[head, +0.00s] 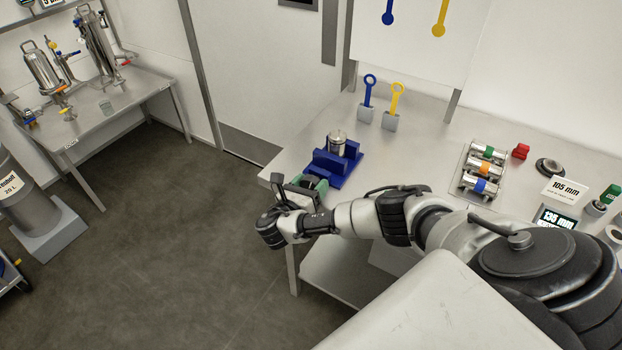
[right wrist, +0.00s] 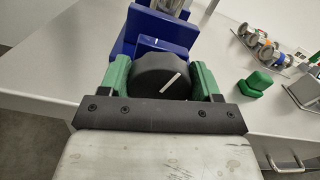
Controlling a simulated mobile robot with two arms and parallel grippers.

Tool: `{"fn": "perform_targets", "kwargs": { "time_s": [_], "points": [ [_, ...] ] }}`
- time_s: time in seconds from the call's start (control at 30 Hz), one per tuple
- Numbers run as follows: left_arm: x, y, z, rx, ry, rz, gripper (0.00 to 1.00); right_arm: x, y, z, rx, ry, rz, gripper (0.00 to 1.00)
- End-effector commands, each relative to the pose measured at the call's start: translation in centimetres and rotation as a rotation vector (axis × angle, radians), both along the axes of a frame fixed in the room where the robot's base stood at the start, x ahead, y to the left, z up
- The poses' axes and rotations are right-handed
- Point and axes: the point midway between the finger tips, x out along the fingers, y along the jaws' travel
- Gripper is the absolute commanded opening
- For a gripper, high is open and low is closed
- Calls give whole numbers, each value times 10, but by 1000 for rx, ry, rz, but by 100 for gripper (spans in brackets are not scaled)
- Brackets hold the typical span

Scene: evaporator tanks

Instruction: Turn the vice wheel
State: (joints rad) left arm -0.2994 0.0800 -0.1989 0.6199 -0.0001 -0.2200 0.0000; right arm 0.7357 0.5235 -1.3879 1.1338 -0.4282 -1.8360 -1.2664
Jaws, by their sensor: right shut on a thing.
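The blue vice (head: 341,164) stands at the left front corner of the steel bench, with a metal cylinder (head: 336,141) upright in it. In the right wrist view the vice (right wrist: 128,35) is just past the black vice wheel (right wrist: 150,82), which has a white line tilted up to the right. My right gripper (head: 315,188) reaches the vice from the front. Its green fingers stand on both sides of the wheel and are shut on it. My left gripper is not in view.
A side table (head: 120,100) with metal vessels stands at the left. The floor between is clear.

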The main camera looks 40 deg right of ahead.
Motion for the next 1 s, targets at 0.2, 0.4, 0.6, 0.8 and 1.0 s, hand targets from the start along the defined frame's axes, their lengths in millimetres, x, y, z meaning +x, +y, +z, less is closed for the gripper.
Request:
{"fn": "perform_targets", "kwargs": {
  "time_s": [0.2, 0.4, 0.6, 0.8, 1.0],
  "points": [
    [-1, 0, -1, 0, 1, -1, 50, 0, 0, -1, 1, 0, 0, 39],
    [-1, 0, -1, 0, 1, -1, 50, 0, 0, -1, 0, -1, 0, 74],
    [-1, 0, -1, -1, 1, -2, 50, -1, 2, -1, 1, -2, 1, 74],
    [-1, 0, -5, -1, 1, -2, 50, -10, 25, -2, 4, -3, 3, 74],
    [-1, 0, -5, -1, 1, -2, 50, -26, 64, -1, 5, 0, 2, 74]
  ]
}}
